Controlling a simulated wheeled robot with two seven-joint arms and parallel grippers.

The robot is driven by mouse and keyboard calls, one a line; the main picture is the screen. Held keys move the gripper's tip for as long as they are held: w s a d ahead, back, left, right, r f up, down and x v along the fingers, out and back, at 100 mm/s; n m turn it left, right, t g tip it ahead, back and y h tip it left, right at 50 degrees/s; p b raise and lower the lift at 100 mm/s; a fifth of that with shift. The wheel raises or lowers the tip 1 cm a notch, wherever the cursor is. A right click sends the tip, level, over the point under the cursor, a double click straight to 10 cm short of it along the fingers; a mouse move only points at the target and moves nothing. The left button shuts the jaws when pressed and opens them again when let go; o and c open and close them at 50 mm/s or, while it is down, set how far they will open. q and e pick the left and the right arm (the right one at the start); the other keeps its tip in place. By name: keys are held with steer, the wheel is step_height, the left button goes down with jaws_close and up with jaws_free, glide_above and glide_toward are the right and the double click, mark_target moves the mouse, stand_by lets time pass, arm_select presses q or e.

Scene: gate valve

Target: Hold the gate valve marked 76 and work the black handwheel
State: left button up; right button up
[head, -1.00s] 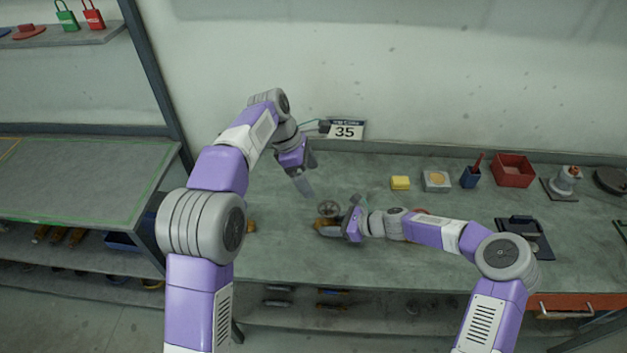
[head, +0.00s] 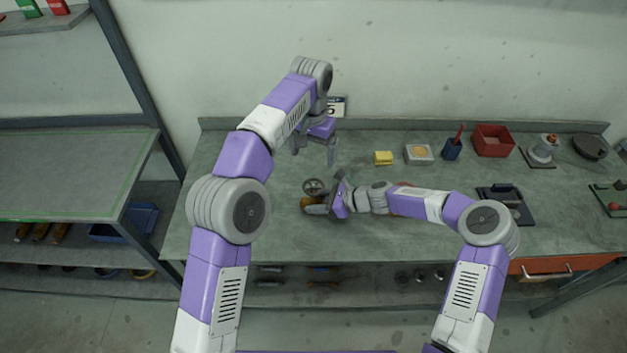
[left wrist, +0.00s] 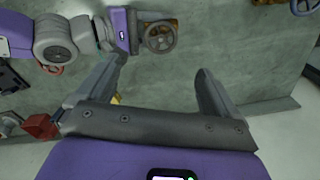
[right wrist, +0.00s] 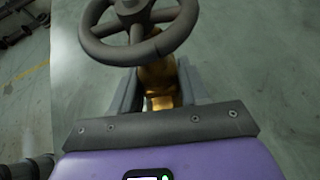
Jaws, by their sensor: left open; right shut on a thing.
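The gate valve has a brass body (head: 309,205) and a black handwheel (head: 314,187); I cannot read its number. My right gripper (head: 326,205) is shut on the valve body. In the right wrist view, the brass body (right wrist: 160,84) sits between the fingers, and the handwheel (right wrist: 138,32) stands above them, partly cut off by the top edge. My left gripper (head: 313,156) is open and empty, behind and above the handwheel, fingers spread and not touching it. In the left wrist view, the handwheel (left wrist: 160,38) shows beyond the finger gap.
A number sign (head: 337,105) at the wall is partly hidden by my left arm. The bench (head: 250,190) is bare left of the valve.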

mark_target(313, 185)
arm_select(q)
steer(key=shift+m, duration=0.7)
step_height(313, 185, down, 12)
steer(key=shift+r, duration=0.1)
steer(key=c, duration=1)
steer(key=shift+w+m, duration=0.1)
steer(key=shift+m, duration=1.5)
steer(key=shift+c, duration=0.3)
